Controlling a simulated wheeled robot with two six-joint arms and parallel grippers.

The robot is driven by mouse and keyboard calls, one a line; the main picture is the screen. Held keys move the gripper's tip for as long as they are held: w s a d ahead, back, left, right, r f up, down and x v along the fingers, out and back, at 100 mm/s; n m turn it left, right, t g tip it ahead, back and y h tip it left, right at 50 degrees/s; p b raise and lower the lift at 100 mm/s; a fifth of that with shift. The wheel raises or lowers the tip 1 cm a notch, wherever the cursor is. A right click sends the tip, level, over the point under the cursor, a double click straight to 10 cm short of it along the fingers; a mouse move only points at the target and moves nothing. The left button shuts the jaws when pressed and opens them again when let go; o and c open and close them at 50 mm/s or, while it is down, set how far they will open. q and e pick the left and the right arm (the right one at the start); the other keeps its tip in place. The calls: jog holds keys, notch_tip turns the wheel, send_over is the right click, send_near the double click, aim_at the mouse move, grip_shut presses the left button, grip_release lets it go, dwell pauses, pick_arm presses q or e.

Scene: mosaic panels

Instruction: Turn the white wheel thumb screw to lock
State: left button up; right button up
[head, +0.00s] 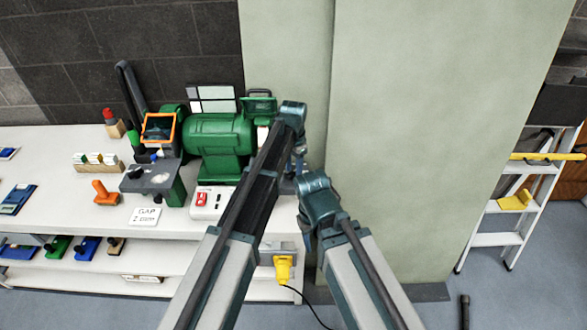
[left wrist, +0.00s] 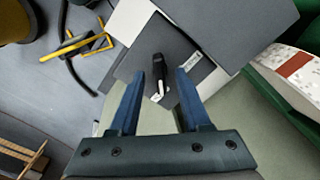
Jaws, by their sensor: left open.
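A small black lever-like screw (left wrist: 158,66) with a pale lower part stands at a dark grey plate (left wrist: 135,66) in the left wrist view. I take it for the thumb screw. My left gripper (left wrist: 160,80) is open, its two blue fingers on either side of the screw's lower part; I cannot tell whether they touch it. In the head view my left gripper (head: 299,160) is at the right end of the green bench grinder (head: 220,138), and the screw is hidden. A white wheel (head: 264,136) shows partly behind my arm.
The white bench (head: 65,145) carries a grey tool rest (head: 155,180), an orange-handled tool (head: 104,192) and a switch box (head: 210,203). A pale green panel (head: 430,120) stands right of the grinder. A ladder (head: 500,210) stands far right. Floor before the panel is mostly free.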

aim_at(294, 172)
pick_arm(q)
jog(key=shift+r, duration=0.15)
notch_tip(294, 172, up, 14)
jog(key=p, duration=1.3)
jog(key=shift+f+p, duration=0.2)
jog(key=shift+p, duration=0.2)
jog(key=s+a+n, duration=0.5)
jog(key=s+a, duration=0.3)
jog(key=s, duration=0.3)
jog(key=s+a+n, duration=0.4)
jog(key=s+a, duration=0.5)
jog(key=s, duration=0.2)
jog(key=s+d+f+m+y+b, duration=0.1)
jog(key=s+d+f+m+b, duration=0.2)
jog(key=d+f+b, duration=0.8)
jog(key=shift+s+d+m, duration=0.15)
jog(key=shift+s+m, duration=0.15)
jog(key=shift+s, duration=0.75)
